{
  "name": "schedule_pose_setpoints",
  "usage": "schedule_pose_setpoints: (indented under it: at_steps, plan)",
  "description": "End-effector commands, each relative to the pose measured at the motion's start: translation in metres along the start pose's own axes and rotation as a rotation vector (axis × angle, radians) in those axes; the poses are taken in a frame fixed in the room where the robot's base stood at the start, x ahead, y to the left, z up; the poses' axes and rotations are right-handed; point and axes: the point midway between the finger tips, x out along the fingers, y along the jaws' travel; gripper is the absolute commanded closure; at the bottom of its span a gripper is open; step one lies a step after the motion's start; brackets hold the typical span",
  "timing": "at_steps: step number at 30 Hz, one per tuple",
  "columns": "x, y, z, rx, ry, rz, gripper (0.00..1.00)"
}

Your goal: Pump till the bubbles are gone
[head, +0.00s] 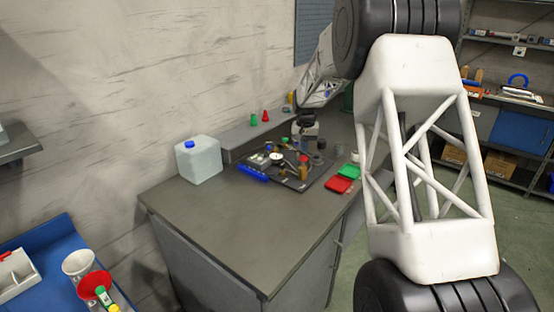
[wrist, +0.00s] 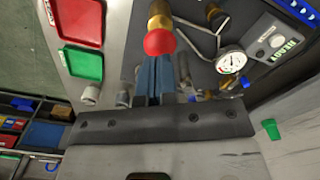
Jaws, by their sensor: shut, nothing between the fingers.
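A dark board (head: 292,184) on the workbench carries brass fittings, tubing, a round dial gauge (head: 276,156) and a blue part (head: 252,173). In the wrist view a round red knob (wrist: 160,43) sits on a brass fitting (wrist: 159,14). My gripper (wrist: 155,62) is shut and empty, with its blue-grey fingertips right by the red knob; I cannot tell whether they touch it. The dial gauge (wrist: 231,62) and a grey box marked READY (wrist: 272,38) lie to the right of the fingers. No bubbles can be made out.
A red tray (head: 338,185) and a green tray (head: 349,171) lie at the bench's right edge. A translucent jug with a blue cap (head: 198,160) stands at the left. The front of the bench (head: 235,225) is clear. Small green and red cones (head: 265,116) stand on the back ledge.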

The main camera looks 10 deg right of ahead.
Motion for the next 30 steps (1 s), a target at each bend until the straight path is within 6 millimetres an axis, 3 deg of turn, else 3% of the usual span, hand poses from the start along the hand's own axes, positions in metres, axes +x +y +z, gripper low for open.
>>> schedule_pose_setpoints:
  at_steps: [30]
  plan:
    - [0.020,0.000,0.000,0.000,-0.001,0.000,1.00]
